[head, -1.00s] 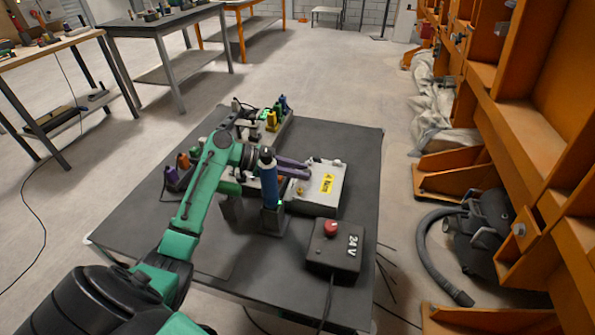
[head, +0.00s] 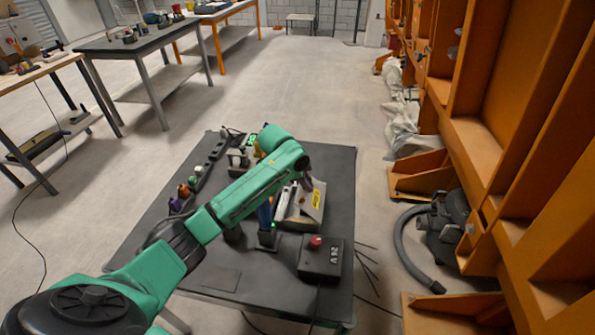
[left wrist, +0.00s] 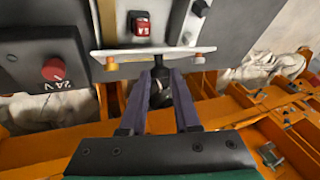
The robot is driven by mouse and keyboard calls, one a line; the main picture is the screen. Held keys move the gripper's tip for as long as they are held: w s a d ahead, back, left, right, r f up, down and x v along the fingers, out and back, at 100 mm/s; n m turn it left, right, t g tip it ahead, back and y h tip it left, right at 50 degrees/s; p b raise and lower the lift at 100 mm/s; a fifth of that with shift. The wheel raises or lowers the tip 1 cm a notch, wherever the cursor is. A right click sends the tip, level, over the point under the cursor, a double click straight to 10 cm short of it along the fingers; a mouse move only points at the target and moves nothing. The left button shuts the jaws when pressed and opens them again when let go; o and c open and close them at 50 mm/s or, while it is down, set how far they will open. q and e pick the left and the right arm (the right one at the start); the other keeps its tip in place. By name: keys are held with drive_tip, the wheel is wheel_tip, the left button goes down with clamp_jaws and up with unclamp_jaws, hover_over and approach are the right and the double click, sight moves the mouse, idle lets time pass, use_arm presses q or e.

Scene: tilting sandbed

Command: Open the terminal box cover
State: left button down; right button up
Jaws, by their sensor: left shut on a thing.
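The terminal box cover (head: 315,200), a grey plate with a yellow label, stands tilted up on the right side of the terminal box (head: 288,222). In the left wrist view the cover (left wrist: 155,53) is nearly edge-on, with coppery screws at its corners. My left gripper (head: 306,178) is at the cover's upper edge. In the left wrist view its purple fingers (left wrist: 160,78) are shut around a dark knob-like part by the cover. My forearm hides part of the box. My right gripper is not in view.
A black 24 V box (head: 322,262) with a red button stands in front of the terminal box. A blue tool (head: 265,215) stands upright to the left. Small bottles (head: 188,190) and parts line the table's left side. The table's (head: 215,278) front left is clear.

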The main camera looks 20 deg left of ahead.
use_arm(q)
drive_tip(key=w+d+m+g+y+p, duration=0.1)
drive_tip(key=w+d+y+p, duration=0.1)
drive_tip(key=d+y, duration=0.3)
drive_tip(key=shift+w+d+r, duration=0.15)
drive_tip(key=shift+w+d, duration=0.05)
drive_tip(key=shift+d, duration=2.15)
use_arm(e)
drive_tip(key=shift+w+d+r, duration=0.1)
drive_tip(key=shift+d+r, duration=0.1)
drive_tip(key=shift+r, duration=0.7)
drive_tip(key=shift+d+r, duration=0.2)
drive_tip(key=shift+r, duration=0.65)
use_arm(q)
drive_tip(key=c, duration=0.6)
unclamp_jaws()
drive_tip(key=shift+c, duration=0.2)
drive_tip(key=b+v, duration=0.1)
drive_tip(key=v, duration=1.3)
drive_tip(key=shift+w+d+r, duration=0.2)
drive_tip(key=shift+w+r, duration=0.05)
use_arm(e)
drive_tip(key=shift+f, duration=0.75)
